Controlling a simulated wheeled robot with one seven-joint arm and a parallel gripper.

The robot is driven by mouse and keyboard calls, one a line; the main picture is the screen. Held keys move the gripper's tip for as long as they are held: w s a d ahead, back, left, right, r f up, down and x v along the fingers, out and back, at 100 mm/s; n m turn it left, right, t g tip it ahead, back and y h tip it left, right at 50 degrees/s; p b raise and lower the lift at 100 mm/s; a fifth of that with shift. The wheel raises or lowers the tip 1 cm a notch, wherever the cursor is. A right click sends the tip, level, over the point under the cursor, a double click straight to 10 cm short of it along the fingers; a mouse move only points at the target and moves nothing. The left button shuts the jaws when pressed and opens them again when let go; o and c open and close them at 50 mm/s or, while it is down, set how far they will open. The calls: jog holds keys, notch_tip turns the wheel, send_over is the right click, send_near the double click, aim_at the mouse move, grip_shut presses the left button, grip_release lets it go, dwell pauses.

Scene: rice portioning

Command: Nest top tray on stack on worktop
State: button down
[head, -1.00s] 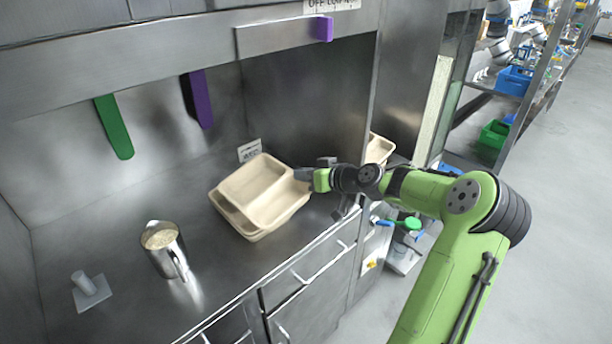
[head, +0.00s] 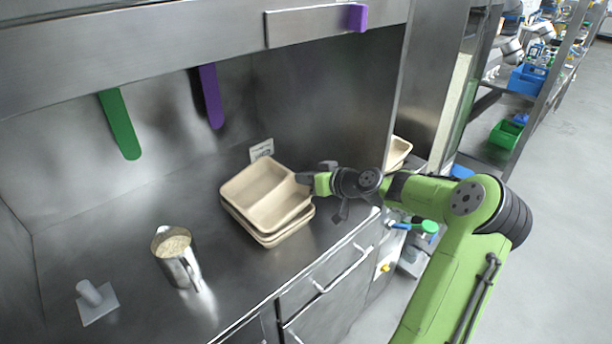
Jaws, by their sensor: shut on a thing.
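The top tray (head: 262,187), beige with a divider across it, is over the stack of like trays (head: 238,219) on the steel worktop (head: 130,210). My gripper (head: 306,178), at the end of the green arm, is shut on the top tray's right edge. The fingertips are small and partly hidden at the rim.
A steel jug of rice (head: 178,258) stands left of the stack, and a grey tool with an upright handle (head: 96,300) lies further left. Another beige tray (head: 398,150) is behind my wrist. Green (head: 120,125) and purple (head: 210,97) handles hang at the wall.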

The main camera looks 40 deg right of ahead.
aim_at(307, 191)
jog(key=shift+f+b, duration=1.95)
jog(key=shift+f, duration=0.3)
jog(key=c, duration=1.2)
grip_release()
jog(key=shift+o, duration=0.2)
jog(key=shift+s+r, duration=0.1)
jog(key=p+v, duration=0.2)
jog(key=v, duration=1.3)
jog(key=shift+s, duration=0.3)
jog(key=shift+d, duration=0.1)
